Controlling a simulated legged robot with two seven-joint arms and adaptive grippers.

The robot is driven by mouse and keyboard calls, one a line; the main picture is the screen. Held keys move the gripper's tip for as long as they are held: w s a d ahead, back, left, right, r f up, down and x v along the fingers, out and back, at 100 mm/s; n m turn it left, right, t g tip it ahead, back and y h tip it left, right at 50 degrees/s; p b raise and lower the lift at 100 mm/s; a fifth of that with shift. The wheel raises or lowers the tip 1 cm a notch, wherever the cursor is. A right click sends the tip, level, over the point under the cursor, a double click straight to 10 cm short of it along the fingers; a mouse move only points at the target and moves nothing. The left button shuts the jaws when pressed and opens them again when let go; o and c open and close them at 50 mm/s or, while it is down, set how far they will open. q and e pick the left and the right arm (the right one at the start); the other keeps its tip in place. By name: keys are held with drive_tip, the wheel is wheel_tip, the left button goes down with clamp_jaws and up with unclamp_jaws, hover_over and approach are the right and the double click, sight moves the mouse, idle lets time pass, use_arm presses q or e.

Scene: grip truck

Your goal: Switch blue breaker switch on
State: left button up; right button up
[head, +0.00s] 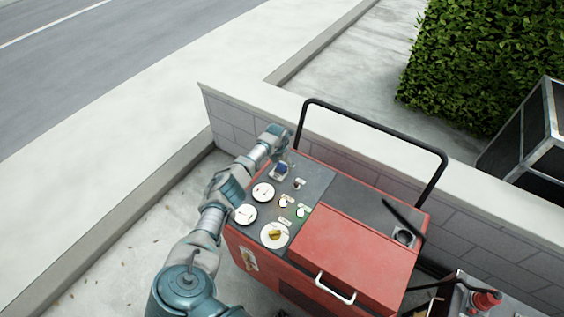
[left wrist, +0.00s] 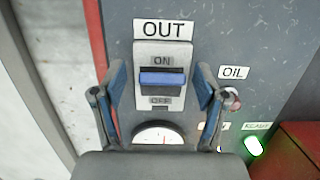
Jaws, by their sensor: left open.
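The blue breaker switch (left wrist: 163,78) sits in a grey plate under an OUT label (left wrist: 165,29). ON shows above its lever and OFF, partly covered, below it. I cannot tell surely which way it is set. In the head view the blue switch (head: 281,168) is at the far left part of the red generator cart's (head: 352,252) dark panel. My left gripper (left wrist: 160,69) is open, with one finger on each side of the switch, apart from it. In the head view the left gripper (head: 284,153) is small, above the panel by the switch. My right gripper is not in view.
Round gauges (head: 263,192) and small labelled lights lie nearer on the panel, including a lit green one (left wrist: 254,146). A black handle (head: 375,122) arches over the cart. A low block wall (head: 340,150) runs behind it. A red box lid covers the right part.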

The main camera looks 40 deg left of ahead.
use_arm(q)
wheel_tip(320, 180, up, 12)
drive_tip(key=s, duration=0.2)
drive_tip(key=shift+f, duration=0.2)
idle(0.5)
